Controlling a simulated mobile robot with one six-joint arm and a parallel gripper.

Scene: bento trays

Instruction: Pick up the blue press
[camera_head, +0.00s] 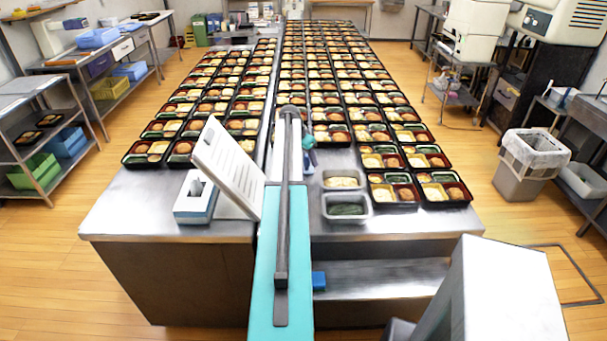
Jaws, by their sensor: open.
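I cannot identify a blue press with certainty. A small blue block (319,281) shows at the front of the steel table, low beside the teal panel, partly hidden by it. My arm reaches forward over the middle of the table. My gripper (309,166) is at its far end, small and dark below a teal wrist part, just behind and left of two metal pans. Its fingers are too small to make out clearly. I see nothing held in it.
Rows of filled bento trays (320,148) cover most of the steel table (150,215). Two metal pans (345,196) stand near its front. A white-and-blue box (195,197) and a tilted white sheet (222,165) stand front left.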

